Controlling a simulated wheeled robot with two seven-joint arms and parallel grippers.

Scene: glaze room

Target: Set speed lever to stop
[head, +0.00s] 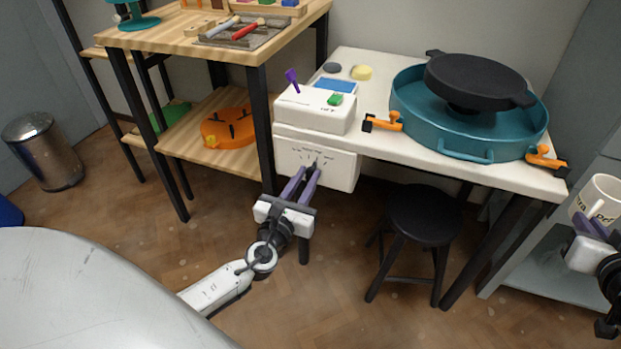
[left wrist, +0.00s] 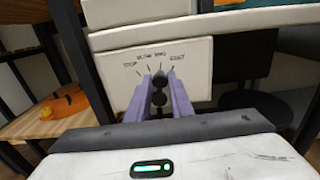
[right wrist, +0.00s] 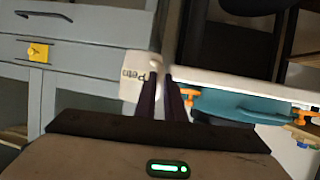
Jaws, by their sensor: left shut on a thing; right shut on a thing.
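The speed lever (left wrist: 158,84) is a dark lever with a round black knob, on a white panel (head: 335,172) under the front left of the white table. In the left wrist view, the panel has "STOP" at the left end of its scale and a faster-speed label at the right. The lever stands around mid-scale. My left gripper (head: 309,172) is shut on it from the front, its purple fingers at either side; its left wrist view (left wrist: 161,82) agrees. My right gripper (right wrist: 165,78) is shut on a white lettered mug (right wrist: 132,82), also at the head view's right edge (head: 597,198).
A teal basin (head: 420,130) with a black wheel (head: 475,78) and orange clamps stands on the table (head: 370,155). A white box (head: 315,110) with a green button is above the panel. A black stool (head: 424,212) stands below. A wooden shelf (head: 175,45) is at left.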

